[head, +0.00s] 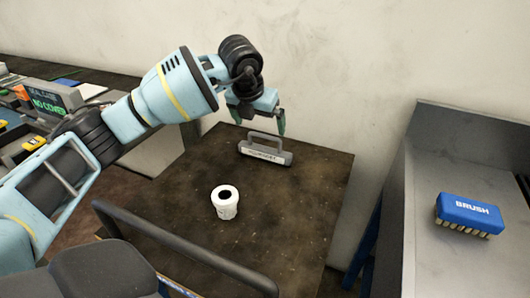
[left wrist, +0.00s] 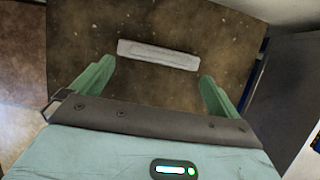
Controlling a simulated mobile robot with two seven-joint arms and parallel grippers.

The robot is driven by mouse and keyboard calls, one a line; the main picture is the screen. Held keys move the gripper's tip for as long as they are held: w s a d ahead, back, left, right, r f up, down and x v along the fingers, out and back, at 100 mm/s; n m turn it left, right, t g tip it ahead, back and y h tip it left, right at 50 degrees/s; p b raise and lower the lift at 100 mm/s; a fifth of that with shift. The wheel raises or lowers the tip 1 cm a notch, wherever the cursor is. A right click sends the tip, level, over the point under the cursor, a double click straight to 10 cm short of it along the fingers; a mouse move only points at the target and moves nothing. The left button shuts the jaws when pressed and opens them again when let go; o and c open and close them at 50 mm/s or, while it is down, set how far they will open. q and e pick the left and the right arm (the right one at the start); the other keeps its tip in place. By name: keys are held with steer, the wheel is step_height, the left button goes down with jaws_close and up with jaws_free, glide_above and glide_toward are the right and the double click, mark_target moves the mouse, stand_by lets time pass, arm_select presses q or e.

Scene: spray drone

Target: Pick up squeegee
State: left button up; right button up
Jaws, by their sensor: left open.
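The squeegee (head: 265,153) is a grey bar with a raised handle and a dark-lettered label, lying near the back of the dark brown table (head: 290,220). In the left wrist view the squeegee (left wrist: 158,54) is a pale bar ahead of the fingers, roughly centred between them. My left gripper (head: 262,122) is above the squeegee with its green fingers pointing down. In the left wrist view the left gripper (left wrist: 158,84) is open, with nothing between its fingers. The fingers look apart from the squeegee. My right gripper is not in view.
A blue brush (head: 470,214) lies on a grey bench at the right. A wall (head: 350,60) stands behind the table. Cluttered equipment is at the far left.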

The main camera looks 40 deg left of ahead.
mark_target(264, 136)
arm_select(q)
steer(key=shift+b+x, duration=0.4)
steer(key=shift+x, duration=3.4)
steer(key=shift+w+d, duration=0.1)
steer(key=shift+w, duration=0.05)
steer(key=shift+c, duration=0.4)
steer(key=shift+r, duration=0.1)
steer(key=c, duration=1)
